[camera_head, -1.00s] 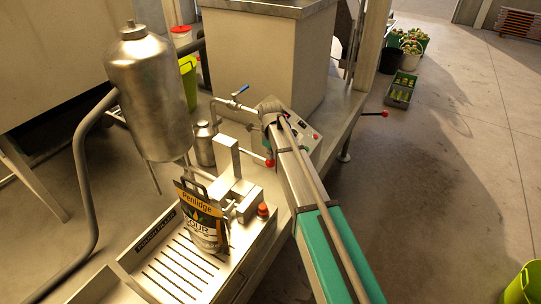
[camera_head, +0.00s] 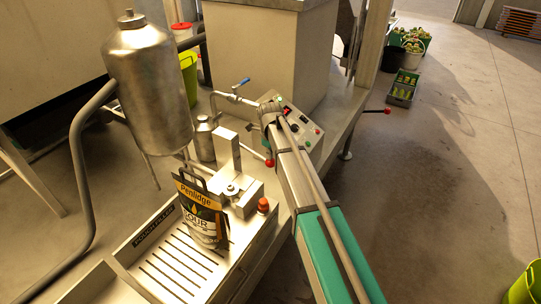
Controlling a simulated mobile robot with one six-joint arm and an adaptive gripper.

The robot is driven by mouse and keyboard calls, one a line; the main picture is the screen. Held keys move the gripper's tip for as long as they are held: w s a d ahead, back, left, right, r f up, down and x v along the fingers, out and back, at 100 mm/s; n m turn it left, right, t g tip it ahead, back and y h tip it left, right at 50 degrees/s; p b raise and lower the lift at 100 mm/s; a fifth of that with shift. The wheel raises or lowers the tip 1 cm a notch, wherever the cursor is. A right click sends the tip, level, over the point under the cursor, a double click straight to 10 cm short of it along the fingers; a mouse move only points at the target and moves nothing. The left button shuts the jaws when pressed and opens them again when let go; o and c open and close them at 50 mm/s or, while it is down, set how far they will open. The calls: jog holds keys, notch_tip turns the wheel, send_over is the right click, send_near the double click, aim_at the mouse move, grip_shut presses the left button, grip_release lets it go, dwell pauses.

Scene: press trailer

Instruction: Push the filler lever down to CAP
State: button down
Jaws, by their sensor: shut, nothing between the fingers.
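The filler (camera_head: 242,188) is a steel block with an upright post, standing on a grated tray labelled "POUCH FILLER" (camera_head: 154,224). A black Penlidge pouch (camera_head: 203,214) stands upright on the grate in front of it. A thin rod with a red ball knob (camera_head: 269,162) shows behind the filler, left of my arm; it may be the filler lever, but I cannot tell. No CAP marking is readable. My grey and teal arm reaches from the bottom right to above the bench. I cannot make out my gripper; its fingers do not show.
A steel tank (camera_head: 150,90) hangs left of the filler. An orange-red button (camera_head: 263,205) sits on the tray's right corner. A control panel (camera_head: 300,130) lies behind my arm. Another red-knobbed lever (camera_head: 387,111) sticks out at right.

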jog(key=shift+w+a+f+b, duration=0.1)
jog(key=shift+a+f+b, duration=0.05)
jog(key=shift+f+b, duration=0.4)
jog(key=shift+w+a+f+b, duration=0.1)
jog(key=shift+f+b, duration=0.35)
jog(key=shift+f, duration=0.1)
jog(key=shift+r, duration=0.1)
notch_tip(320, 180, up, 10)
jog(key=p, duration=1)
jog(key=s+d+n, duration=1.9)
jog(key=s+n, duration=0.4)
jog(key=n, duration=0.1)
jog(key=shift+s+a+f+b, duration=0.1)
jog(key=shift+s+f+b, duration=0.35)
jog(key=shift+f+b, duration=0.45)
jog(key=shift+s+d+f+b, duration=0.1)
jog(key=shift+s+f+b, duration=0.4)
jog(key=shift+f+b, duration=0.3)
jog(key=shift+s+a+f+b, duration=0.1)
jog(key=shift+s+f+b, duration=0.35)
jog(key=shift+f+b, duration=0.45)
